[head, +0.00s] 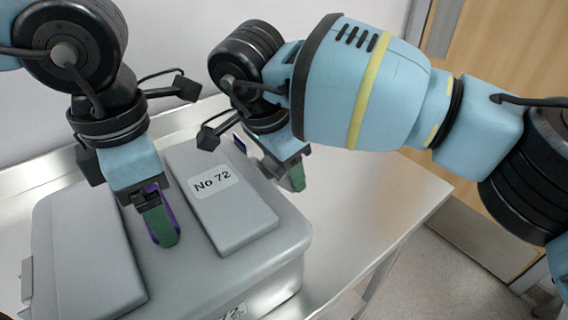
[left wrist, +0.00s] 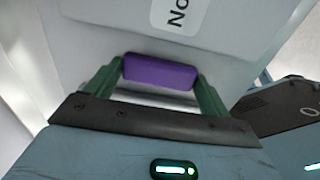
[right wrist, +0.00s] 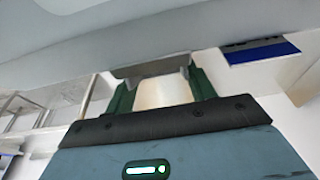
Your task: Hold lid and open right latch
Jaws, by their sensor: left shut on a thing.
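The grey box has a grey lid (head: 190,270) with raised panels and a label reading "No 72" (head: 212,181). My left gripper (head: 164,233) is shut on the purple lid handle (left wrist: 160,72), with its green fingers at the handle's two ends. The lid looks seated on the box. My right gripper (head: 296,178) is at the box's far right side. In the right wrist view its green fingers stand apart, with a grey latch-like piece (right wrist: 152,67) under the lid's edge at their tips. Whether they touch it I cannot tell.
The box stands on a shiny metal table (head: 385,195) with free room to its right. A blue strip (right wrist: 262,51) shows beside the right gripper. A white wall rises behind the table, and a wooden door (head: 500,140) is at the right.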

